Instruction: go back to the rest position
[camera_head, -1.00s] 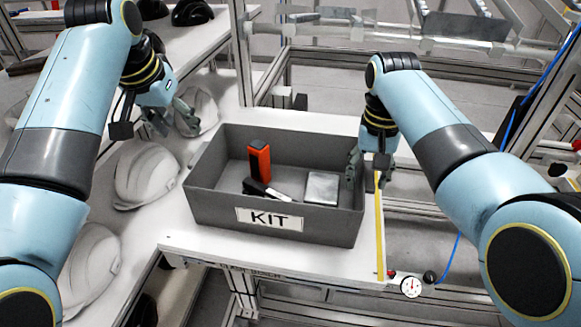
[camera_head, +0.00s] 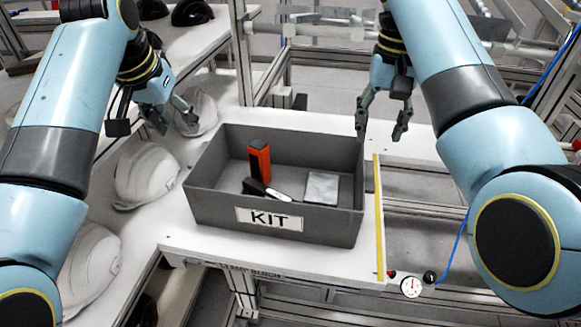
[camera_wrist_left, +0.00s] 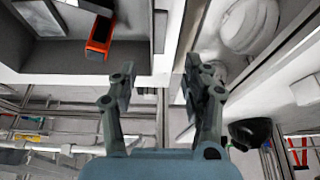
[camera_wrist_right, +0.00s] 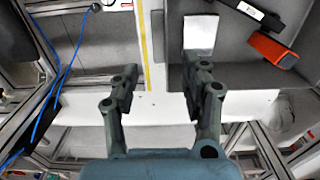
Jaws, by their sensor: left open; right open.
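My left gripper (camera_head: 168,115) is open and empty beside a white helmet shell (camera_head: 203,112) at the back left. It also shows in the left wrist view (camera_wrist_left: 158,85), fingers apart with nothing between them. The bin holds an orange and black tool (camera_head: 259,161), a black and white item (camera_head: 262,190) and a flat silver piece (camera_head: 322,187).
White helmet shells (camera_head: 146,173) and (camera_head: 90,262) stand on the left bench. A yellow strip (camera_head: 379,220) runs along the table's right edge. A small dial (camera_head: 411,287) is at the front right. Aluminium frames stand behind.

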